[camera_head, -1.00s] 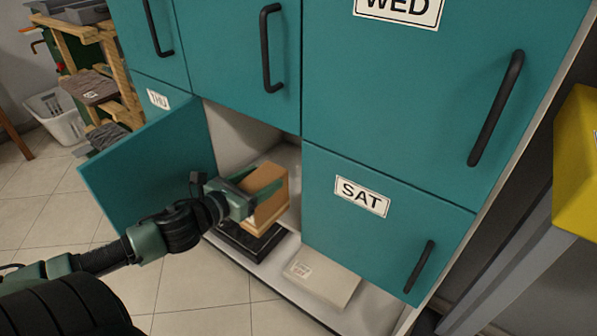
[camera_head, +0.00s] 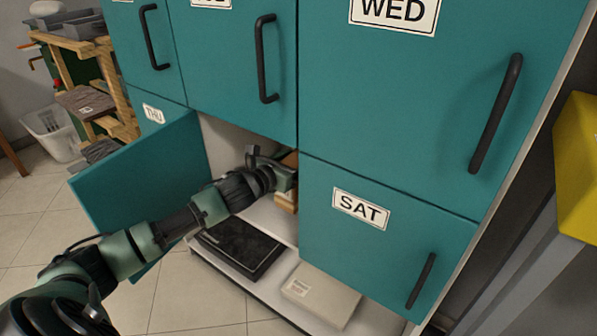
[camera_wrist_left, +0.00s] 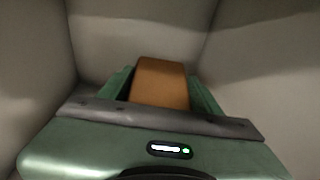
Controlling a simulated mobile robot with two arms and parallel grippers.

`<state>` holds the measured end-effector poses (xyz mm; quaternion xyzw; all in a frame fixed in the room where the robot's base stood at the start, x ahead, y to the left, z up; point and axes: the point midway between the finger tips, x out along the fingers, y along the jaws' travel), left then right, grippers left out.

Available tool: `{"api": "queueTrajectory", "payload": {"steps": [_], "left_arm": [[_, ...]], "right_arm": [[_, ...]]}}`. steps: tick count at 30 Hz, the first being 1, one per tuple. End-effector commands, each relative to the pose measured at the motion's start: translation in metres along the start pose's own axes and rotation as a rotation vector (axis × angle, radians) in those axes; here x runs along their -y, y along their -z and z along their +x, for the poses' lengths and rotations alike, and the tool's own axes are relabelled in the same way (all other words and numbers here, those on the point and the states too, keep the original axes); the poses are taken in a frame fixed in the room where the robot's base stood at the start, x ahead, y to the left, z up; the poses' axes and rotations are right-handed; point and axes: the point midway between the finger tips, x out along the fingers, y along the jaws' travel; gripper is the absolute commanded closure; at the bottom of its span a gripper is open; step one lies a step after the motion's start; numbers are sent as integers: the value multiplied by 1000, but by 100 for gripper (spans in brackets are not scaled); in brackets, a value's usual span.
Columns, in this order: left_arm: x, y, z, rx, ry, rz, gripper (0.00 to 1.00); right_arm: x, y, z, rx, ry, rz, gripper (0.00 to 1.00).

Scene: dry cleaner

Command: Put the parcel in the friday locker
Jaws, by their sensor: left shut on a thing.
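The brown parcel (camera_head: 287,205) is inside the open compartment between the THU and SAT lockers, mostly hidden by my left gripper (camera_head: 284,181) and the SAT door edge. In the left wrist view the parcel (camera_wrist_left: 160,82) sits between the fingers of my left gripper (camera_wrist_left: 162,92), with pale compartment walls around it. My left gripper is shut on it. Whether the parcel touches the compartment floor cannot be told. The teal door (camera_head: 145,185) of this compartment stands swung open to the left; no label shows on its visible face. My right gripper is not in view.
The SAT locker (camera_head: 385,235) is closed at the right, and the WED locker (camera_head: 400,95) above is closed. A black box (camera_head: 240,247) and a white box (camera_head: 322,293) lie on the low shelf below. A yellow object (camera_head: 578,170) stands far right.

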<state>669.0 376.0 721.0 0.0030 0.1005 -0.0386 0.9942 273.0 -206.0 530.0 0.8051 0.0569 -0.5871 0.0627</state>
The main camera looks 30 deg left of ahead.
Motion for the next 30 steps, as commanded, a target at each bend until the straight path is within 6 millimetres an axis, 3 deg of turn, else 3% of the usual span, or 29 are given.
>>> {"api": "queueTrajectory", "payload": {"steps": [3,11,18,19,21,30], "left_arm": [[0,-2,6,5,1,1,100],[1,31,13,2,1,-1,100],[0,32,13,3,0,2,100],[0,34,13,-1,0,1,31],[0,34,13,-1,0,1,15],[0,33,12,-1,0,1,15]], "right_arm": [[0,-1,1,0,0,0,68],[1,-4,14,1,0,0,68],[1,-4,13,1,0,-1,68],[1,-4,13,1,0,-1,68],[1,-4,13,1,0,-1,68],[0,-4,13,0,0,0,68]]}}
